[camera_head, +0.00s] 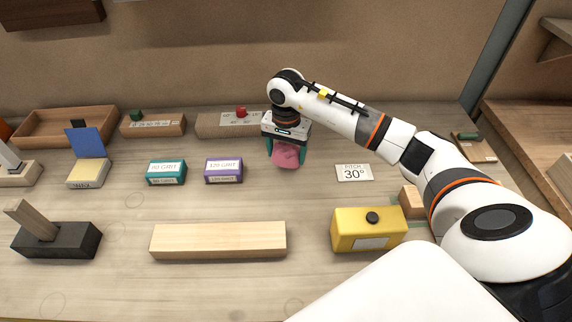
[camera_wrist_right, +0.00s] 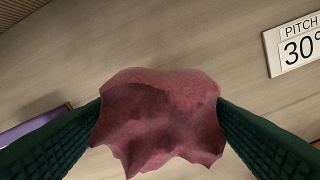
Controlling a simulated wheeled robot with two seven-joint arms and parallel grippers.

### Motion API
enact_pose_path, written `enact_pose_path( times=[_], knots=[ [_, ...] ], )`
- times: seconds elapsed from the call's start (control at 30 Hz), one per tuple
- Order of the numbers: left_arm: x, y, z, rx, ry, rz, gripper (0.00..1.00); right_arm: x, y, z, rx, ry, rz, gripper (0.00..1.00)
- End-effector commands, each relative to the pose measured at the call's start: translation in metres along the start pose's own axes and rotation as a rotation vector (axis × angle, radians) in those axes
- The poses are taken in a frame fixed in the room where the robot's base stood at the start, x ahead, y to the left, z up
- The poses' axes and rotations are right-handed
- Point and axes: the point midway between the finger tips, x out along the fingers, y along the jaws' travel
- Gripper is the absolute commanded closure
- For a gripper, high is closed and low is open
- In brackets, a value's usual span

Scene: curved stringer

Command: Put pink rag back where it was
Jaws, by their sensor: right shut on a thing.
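The pink rag (camera_head: 287,155) is crumpled between the green fingers of my right gripper (camera_head: 286,150), in the upper middle of the head view. In the right wrist view the rag (camera_wrist_right: 160,115) fills the gap between the two fingers of my right gripper (camera_wrist_right: 158,125), and both fingers touch its sides. Bare bench top shows around the rag; I cannot tell whether it touches the bench. My left gripper is not in view.
The bench (camera_head: 250,200) is clear around the rag. A purple 120-grit block (camera_head: 223,170) and teal block (camera_head: 166,172) stand left. A "pitch 30°" card (camera_head: 354,173) lies right. A wooden beam (camera_head: 218,240) and yellow box (camera_head: 367,229) are in front; a wooden tray (camera_head: 66,141) is back left.

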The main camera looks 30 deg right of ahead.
Motion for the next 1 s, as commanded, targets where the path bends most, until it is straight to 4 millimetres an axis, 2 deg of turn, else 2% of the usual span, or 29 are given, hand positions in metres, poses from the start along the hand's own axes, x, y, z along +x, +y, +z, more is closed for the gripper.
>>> enact_pose_path(
  times=[0.47, 0.83, 0.87, 1.0],
  knots=[
    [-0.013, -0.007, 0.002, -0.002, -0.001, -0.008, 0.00, 0.051, 0.000, -0.001, -0.002, 0.001, 0.000, 0.47],
    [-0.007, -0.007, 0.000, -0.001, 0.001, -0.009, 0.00, 0.057, 0.001, 0.000, -0.003, -0.002, 0.002, 0.47],
    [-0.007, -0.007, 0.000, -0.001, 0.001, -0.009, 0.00, 0.057, 0.001, 0.000, -0.003, -0.002, 0.002, 0.27],
    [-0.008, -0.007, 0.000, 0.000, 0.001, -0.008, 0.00, 0.055, 0.001, 0.000, -0.003, -0.001, 0.002, 0.07]
  ],
)
